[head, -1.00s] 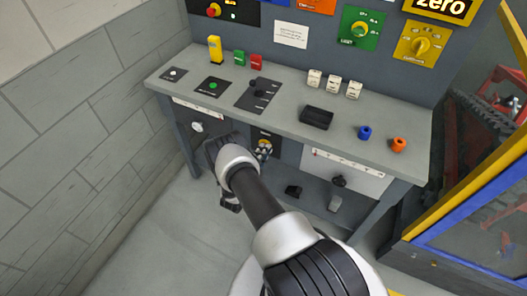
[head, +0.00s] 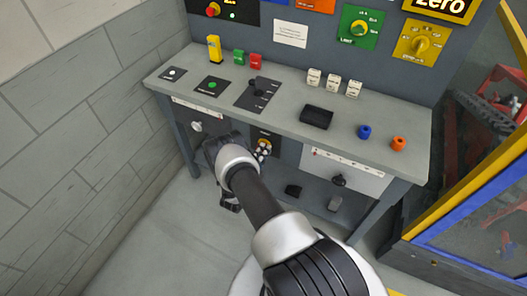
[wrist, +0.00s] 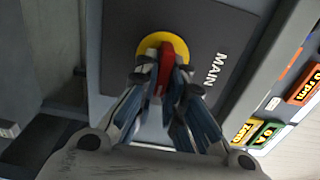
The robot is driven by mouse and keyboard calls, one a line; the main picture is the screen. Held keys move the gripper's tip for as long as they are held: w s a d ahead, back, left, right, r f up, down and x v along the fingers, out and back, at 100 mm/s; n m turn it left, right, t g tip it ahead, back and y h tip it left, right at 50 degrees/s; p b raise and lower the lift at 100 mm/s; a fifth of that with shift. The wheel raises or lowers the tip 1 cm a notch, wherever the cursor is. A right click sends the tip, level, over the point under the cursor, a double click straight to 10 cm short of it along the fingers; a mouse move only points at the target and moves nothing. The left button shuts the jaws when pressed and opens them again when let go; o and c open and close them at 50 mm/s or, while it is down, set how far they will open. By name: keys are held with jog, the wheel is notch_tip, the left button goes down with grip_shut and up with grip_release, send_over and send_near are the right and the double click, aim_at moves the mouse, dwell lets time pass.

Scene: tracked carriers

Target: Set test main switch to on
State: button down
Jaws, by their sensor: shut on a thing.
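The main switch is a red handle (wrist: 167,57) on a round yellow disc (wrist: 149,41), set in a dark plate (wrist: 120,25) lettered MAIN. In the wrist view my gripper (wrist: 168,84) is shut on the red handle, with a finger on each side of it. The handle runs roughly along the line of the lettering. No on or off marks can be read.
The grey bench top (head: 205,100) above holds a black tray (head: 316,117), a lever plate (head: 258,94) and small coloured blocks. A black knob (head: 339,180) is on the white panel to the right. A tiled wall (head: 80,130) stands at the left. The floor before the bench is clear.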

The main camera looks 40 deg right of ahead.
jog(key=c, duration=1.7)
grip_release()
jog(key=v, duration=1.2)
